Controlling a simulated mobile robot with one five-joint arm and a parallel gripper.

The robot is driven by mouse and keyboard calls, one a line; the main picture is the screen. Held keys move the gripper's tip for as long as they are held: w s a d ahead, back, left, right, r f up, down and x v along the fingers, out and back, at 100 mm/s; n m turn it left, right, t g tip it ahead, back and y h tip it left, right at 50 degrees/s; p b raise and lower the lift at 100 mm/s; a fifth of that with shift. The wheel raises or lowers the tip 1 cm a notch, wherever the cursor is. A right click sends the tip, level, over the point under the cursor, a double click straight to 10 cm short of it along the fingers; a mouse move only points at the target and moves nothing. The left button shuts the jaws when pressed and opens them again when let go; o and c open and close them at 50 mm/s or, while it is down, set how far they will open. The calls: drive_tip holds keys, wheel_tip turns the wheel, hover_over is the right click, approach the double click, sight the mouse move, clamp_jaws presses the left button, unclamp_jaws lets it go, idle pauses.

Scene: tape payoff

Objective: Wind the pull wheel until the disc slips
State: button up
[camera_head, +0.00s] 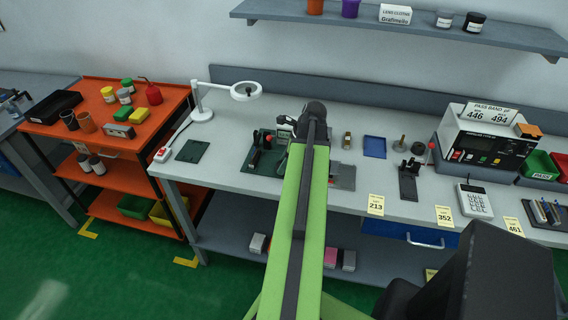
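My green arm reaches from the bottom of the picture over the grey workbench, and its dark end (313,112) is above a fixture on a dark green base plate (258,168). The fixture has dark upright parts and a small red part (268,141). The arm covers its right side. I cannot make out the pull wheel or the disc; they may be behind the arm. Dark parts at my gripper (287,122) show just left of the arm's end. The fingers cannot be made out, nor whether they touch anything.
A white magnifier lamp (245,91) and a flat dark green plate (192,151) are to the left. An orange cart (110,146) stands left of the bench.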

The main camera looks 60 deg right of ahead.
drive_tip(key=c, duration=0.8)
drive_tip(key=shift+o, duration=0.2)
drive_tip(key=shift+n, duration=0.6)
drive_tip(key=o, duration=1.4)
drive_tip(key=shift+c, duration=0.2)
drive_tip(key=p+v, duration=1.6)
drive_tip(key=v, duration=0.1)
drive_tip(key=shift+d+r, duration=0.2)
drive_tip(key=shift+d, duration=0.15)
